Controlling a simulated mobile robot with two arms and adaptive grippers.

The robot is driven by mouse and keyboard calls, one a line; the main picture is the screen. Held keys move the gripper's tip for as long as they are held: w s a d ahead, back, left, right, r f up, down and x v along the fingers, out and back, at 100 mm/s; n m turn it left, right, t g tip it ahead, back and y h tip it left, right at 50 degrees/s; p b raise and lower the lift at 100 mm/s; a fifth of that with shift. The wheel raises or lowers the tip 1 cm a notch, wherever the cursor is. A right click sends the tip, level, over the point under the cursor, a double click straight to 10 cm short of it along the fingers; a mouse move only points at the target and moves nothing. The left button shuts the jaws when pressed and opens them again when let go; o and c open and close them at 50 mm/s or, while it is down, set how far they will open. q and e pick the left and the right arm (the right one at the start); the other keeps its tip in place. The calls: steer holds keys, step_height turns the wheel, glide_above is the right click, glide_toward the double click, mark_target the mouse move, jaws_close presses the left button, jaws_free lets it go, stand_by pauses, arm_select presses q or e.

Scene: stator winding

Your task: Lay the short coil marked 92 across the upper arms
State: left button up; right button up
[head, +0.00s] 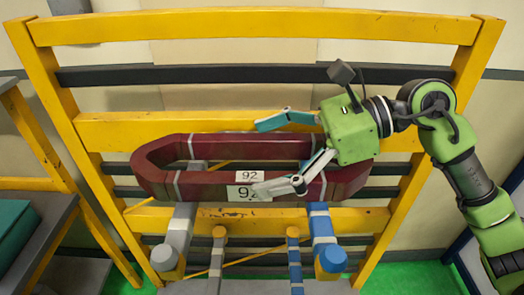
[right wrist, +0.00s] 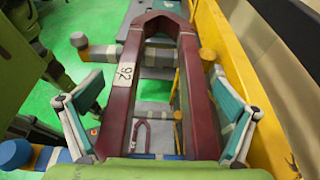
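The dark red short coil (head: 160,188), a long loop with white tags reading 92, lies level across the two upper arms, the grey one (head: 180,232) on the left and the blue one (head: 322,232) on the right. Whether its full weight rests on them I cannot tell. My right gripper (head: 260,157) is over the coil's right part, with one finger beyond the far side and one before the near side. In the right wrist view, both teal-padded fingers stand apart from the coil (right wrist: 118,100), so the gripper is open. My left gripper is not in view.
A yellow rack frame (head: 462,70) with dark crossbars stands behind the coil. Thinner lower arms, grey (head: 217,262) and blue (head: 294,262), sit between the upper ones. A shelf with a teal item (head: 14,230) stands at left. Green floor shows below.

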steer(key=shift+r, duration=0.2)
steer(key=shift+w+d, duration=0.1)
steer(key=shift+d, duration=0.15)
steer(key=b+v, duration=0.4)
steer(key=v, duration=0.7)
steer(key=shift+d+r, duration=0.2)
steer(key=shift+d, duration=0.05)
stand_by(0.6)
